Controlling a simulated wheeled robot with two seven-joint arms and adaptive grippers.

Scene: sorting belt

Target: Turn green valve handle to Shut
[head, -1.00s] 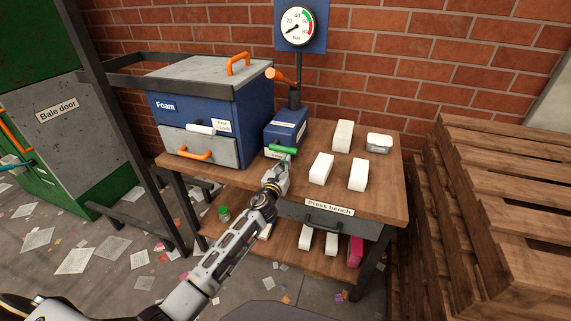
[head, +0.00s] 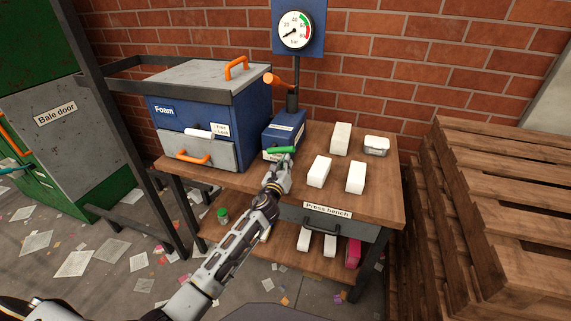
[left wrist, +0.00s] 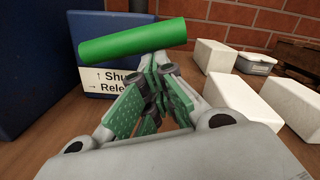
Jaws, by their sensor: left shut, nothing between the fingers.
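The green valve handle (head: 281,150) is a bar on the front of a small blue valve box (head: 284,128) on the bench. It lies nearly level, and in the left wrist view (left wrist: 130,40) its right end is slightly higher. A white label (left wrist: 108,80) behind it reads "Shut" with an up arrow and, partly hidden, "Rele..." with a right arrow. My left gripper (head: 286,160) is shut and empty. Its fingertips (left wrist: 157,62) are just below the right half of the bar, close to or touching it; I cannot tell which. My right gripper is out of view.
A blue Foam press (head: 215,120) with orange handles stands left of the valve box. A pressure gauge (head: 295,30) and an orange lever (head: 273,80) are above. Several white blocks (head: 319,171) and a small lidded container (head: 376,146) stand right. Stacked pallets (head: 490,220) are beyond.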

